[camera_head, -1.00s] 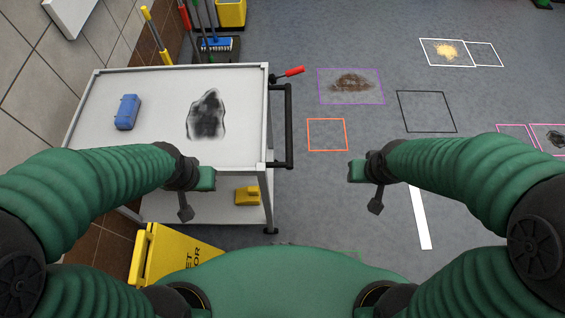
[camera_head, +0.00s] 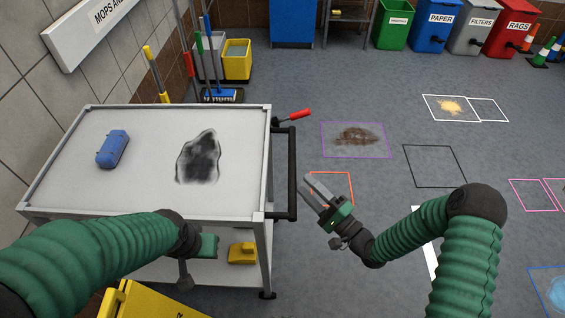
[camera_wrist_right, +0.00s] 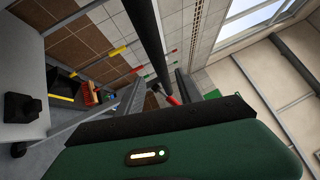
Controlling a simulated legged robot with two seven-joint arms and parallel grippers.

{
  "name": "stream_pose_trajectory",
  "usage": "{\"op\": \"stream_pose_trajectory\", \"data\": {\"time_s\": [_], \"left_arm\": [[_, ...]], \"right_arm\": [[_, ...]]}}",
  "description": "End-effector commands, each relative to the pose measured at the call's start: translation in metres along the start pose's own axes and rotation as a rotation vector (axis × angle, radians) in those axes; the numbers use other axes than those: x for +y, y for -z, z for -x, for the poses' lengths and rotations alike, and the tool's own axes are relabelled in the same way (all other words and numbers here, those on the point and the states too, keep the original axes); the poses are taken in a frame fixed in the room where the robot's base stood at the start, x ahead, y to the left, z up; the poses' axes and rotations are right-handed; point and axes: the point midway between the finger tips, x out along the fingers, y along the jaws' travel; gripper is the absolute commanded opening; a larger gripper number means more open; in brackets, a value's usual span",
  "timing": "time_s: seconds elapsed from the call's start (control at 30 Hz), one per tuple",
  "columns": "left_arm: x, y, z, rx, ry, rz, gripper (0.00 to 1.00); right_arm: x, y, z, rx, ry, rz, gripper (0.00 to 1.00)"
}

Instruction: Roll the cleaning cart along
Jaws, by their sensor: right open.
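The cleaning cart (camera_head: 135,190) stands at the left in the head view, with a pale top in a grey frame. Its black handle (camera_head: 292,175) runs along its right end, and a red-gripped lever (camera_head: 292,117) sticks out at the far right corner. My right gripper (camera_head: 311,190) is open and empty, just right of the handle and apart from it. In the right wrist view the handle (camera_wrist_right: 148,45) is a dark bar above my green gripper body, with the red lever grip (camera_wrist_right: 172,100) beyond. My left gripper (camera_head: 204,250) is in front of the cart's near edge; its jaws are unclear.
A blue block (camera_head: 112,149) and a dark stain (camera_head: 198,158) are on the cart top. A yellow floor sign (camera_head: 150,303) is at the near left. Mops and a yellow bucket (camera_head: 237,62) stand behind the cart. Floor to the right is open, with taped outlines; bins (camera_head: 440,30) line the back.

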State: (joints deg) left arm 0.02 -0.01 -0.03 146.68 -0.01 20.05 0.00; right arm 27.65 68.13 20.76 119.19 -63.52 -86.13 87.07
Motion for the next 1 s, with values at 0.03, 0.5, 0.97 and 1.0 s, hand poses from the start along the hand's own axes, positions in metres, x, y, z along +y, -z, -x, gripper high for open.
{"op": "stream_pose_trajectory", "data": {"time_s": [0.03,0.5,0.97,1.0], "left_arm": [[0.0,0.0,-0.002,0.0,0.0,0.0,0.0],[0.0,-0.002,-0.009,0.0,0.0,-0.001,0.0],[0.0,-0.002,-0.009,0.0,0.0,-0.001,0.0],[0.0,-0.002,-0.009,0.0,0.0,-0.001,0.0]], "right_arm": [[0.001,0.0,-0.013,-0.004,0.001,0.004,0.43],[0.001,0.0,-0.109,0.0,-0.001,0.004,0.43],[0.001,0.001,-0.112,0.002,-0.002,0.003,0.22],[0.001,0.001,-0.112,0.002,-0.002,0.003,0.17]]}}
